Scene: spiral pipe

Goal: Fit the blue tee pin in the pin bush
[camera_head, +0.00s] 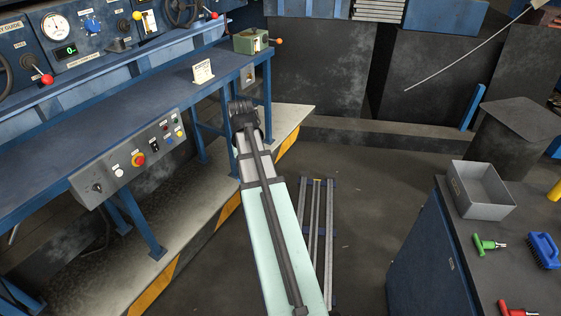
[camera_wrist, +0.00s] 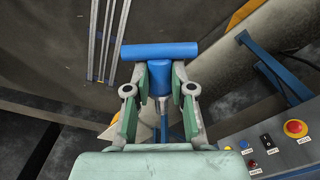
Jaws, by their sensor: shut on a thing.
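The blue tee pin (camera_wrist: 160,51) shows in the wrist view, with its crossbar at the top and its blue stem and a metal shaft running down between my fingers. My gripper (camera_wrist: 159,80) is shut on it around the stem, one green-padded finger on each side. In the head view my arm reaches up the middle, and the gripper and pin cannot be made out there. I cannot pick out the pin bush for certain. A green block (camera_head: 250,41) with an orange-knobbed lever sits at the far end of the blue bench.
The blue bench (camera_head: 110,125) with a button panel (camera_head: 135,155) runs along the left. A dark cabinet at right carries a grey bin (camera_head: 480,190), a green-handled tool (camera_head: 487,244), a blue brush (camera_head: 543,250) and a red-handled tool (camera_head: 515,309). Floor between them is mostly open.

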